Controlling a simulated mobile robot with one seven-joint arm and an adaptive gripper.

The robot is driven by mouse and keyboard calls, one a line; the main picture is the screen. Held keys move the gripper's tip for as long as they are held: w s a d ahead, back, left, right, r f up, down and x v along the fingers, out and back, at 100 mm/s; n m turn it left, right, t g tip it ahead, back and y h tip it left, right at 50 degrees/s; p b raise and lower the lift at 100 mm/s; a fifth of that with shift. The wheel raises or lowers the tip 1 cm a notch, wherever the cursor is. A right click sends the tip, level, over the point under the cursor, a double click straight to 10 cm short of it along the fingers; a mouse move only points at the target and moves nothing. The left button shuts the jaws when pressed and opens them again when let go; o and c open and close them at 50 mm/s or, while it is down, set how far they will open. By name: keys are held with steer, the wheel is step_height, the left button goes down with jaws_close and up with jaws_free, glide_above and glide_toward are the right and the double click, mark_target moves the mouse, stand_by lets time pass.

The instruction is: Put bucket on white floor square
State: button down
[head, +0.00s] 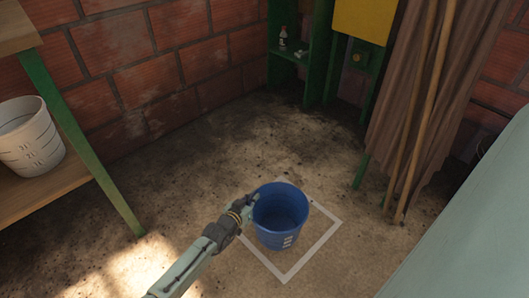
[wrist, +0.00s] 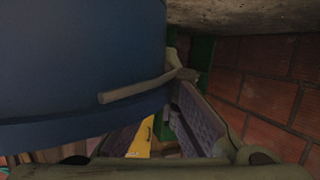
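The blue bucket (head: 279,218) stands upright in the head view, its base appearing inside the white square outline (head: 313,252) on the floor. The bucket covers part of the outline's far left side. My gripper (head: 248,202) is at the bucket's left rim. In the wrist view the bucket (wrist: 75,65) fills the upper left, very close, with its pale handle (wrist: 137,88) across its side. My gripper's two fingers (wrist: 165,125) show with a gap between them, with background visible through it. The left finger is partly hidden behind the bucket.
A wooden table (head: 60,183) with green legs stands at the left, a white bucket (head: 30,137) on its lower shelf. A green shelf, yellow box (head: 365,18) and brown cloth with poles (head: 405,110) are at the back right. Floor behind the square is clear.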

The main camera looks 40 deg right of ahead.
steer(key=shift+w+a+f+b+x, duration=0.1)
steer(key=shift+f+b+x, duration=0.2)
steer(key=shift+x, duration=1.15)
steer(key=shift+w+a+f+b+x, duration=0.1)
steer(key=shift+b+x, duration=0.35)
steer(key=shift+x, duration=1.05)
steer(key=shift+w+a+f+b+x, duration=0.15)
steer(key=shift+b+x, duration=0.2)
steer(key=shift+x, duration=1.1)
steer(key=shift+s, duration=0.1)
steer(key=shift+f, duration=0.15)
steer(key=c, duration=1.8)
jaws_free()
steer(key=shift+r, duration=0.35)
steer(key=p+v, duration=0.3)
steer(key=v, duration=0.9)
steer(key=shift+f, duration=0.2)
